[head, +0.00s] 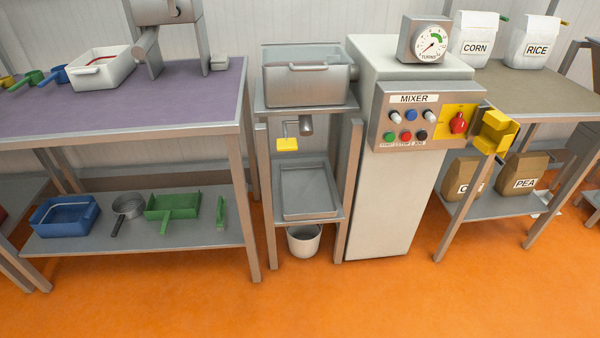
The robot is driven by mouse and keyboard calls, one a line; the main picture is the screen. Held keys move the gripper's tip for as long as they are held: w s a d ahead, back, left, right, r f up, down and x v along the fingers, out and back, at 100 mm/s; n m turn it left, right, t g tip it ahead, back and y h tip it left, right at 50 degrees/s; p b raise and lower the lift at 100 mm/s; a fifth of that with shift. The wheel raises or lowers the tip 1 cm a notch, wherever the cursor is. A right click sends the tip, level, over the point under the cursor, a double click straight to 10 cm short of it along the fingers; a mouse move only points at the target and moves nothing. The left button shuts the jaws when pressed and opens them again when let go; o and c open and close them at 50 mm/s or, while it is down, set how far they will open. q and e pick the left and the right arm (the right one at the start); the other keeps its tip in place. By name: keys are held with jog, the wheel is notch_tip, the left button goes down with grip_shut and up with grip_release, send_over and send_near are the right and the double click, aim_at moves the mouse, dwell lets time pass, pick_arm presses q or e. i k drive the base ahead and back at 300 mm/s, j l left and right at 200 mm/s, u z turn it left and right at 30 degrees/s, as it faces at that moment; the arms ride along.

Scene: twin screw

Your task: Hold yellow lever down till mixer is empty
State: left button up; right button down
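The yellow lever (287,145) is a flat yellow paddle on a thin bent rod under the mixer trough, beside a short metal spout. The mixer (304,86) is a grey metal trough on a steel stand. A bar or handle shows across its front, and I cannot see how much it holds. A grey metal tray (308,191) lies on the stand's shelf below the spout. Neither of my grippers is in view.
A grey cabinet with the MIXER control panel (413,117) stands right of the mixer. A white bucket (304,241) is under the stand. A purple-topped table (120,96) is left. A table with CORN (475,45) and RICE (527,46) bags is right. The orange floor in front is clear.

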aim_at(285, 144)
jog(key=i+l+u, duration=0.15)
jog(key=l, duration=0.2)
jog(key=i+l+u, duration=0.1)
jog(key=l, duration=0.25)
jog(key=i+l+u, duration=0.15)
jog(key=l, duration=0.25)
jog(key=i+l+u, duration=0.15)
jog(key=l, duration=0.25)
jog(key=i+l+u, duration=0.1)
jog(key=i+l, duration=0.15)
jog(key=l, duration=0.15)
jog(key=i+l+u, duration=0.15)
jog(key=l, duration=0.25)
jog(key=k, duration=0.05)
